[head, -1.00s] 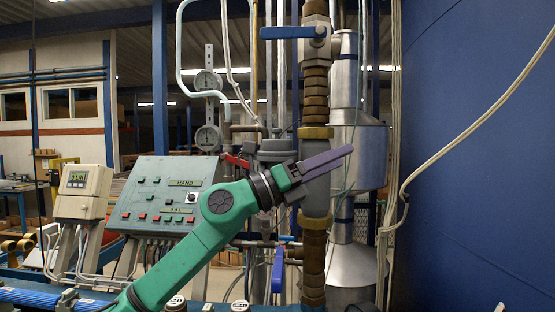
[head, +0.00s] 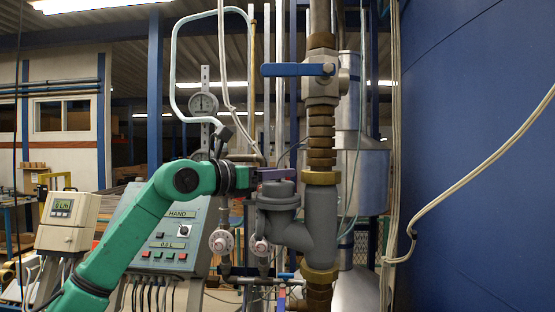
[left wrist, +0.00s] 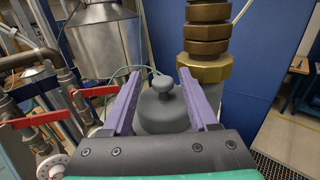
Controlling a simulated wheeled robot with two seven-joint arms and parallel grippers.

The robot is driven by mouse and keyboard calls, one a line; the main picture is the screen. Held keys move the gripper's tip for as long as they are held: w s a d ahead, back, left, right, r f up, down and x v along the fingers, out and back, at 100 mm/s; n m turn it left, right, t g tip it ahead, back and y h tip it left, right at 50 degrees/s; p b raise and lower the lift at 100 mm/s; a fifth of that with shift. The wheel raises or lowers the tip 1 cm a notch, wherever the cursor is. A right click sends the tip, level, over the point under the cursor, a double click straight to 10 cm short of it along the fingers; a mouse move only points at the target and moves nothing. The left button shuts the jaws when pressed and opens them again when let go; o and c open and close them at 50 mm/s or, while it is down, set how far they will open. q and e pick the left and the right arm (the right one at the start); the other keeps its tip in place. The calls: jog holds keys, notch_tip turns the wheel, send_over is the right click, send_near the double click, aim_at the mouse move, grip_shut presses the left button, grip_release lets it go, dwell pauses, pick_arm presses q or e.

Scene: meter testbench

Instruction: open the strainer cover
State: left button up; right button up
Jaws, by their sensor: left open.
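The grey strainer (head: 318,225) sits in the vertical pipe, with its round cover (head: 278,203) on top of its left branch. In the left wrist view the cover (left wrist: 160,118) is a dark grey dome with a small knob (left wrist: 163,84). The cover is seated on the branch. My left gripper (head: 276,174) comes in level from the left at the height of the cover's top. In the left wrist view its open purple fingers (left wrist: 157,76) stand on either side of the cover, with visible gaps. The near parts of the cover are hidden by the gripper body.
A blue-handled valve (head: 298,70) is on the pipe above. Brass nuts (head: 320,178) join the strainer to the pipe. Red-handled valves (left wrist: 95,91) stand left in the wrist view. A control panel (head: 170,240) and meter (head: 67,220) are at left; a blue wall (head: 480,150) is at right.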

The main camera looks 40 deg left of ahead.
pick_arm(q)
jog(key=shift+w+d, duration=0.3)
jog(key=shift+w, duration=0.05)
jog(key=shift+a, duration=0.1)
grip_shut()
dwell(1.1)
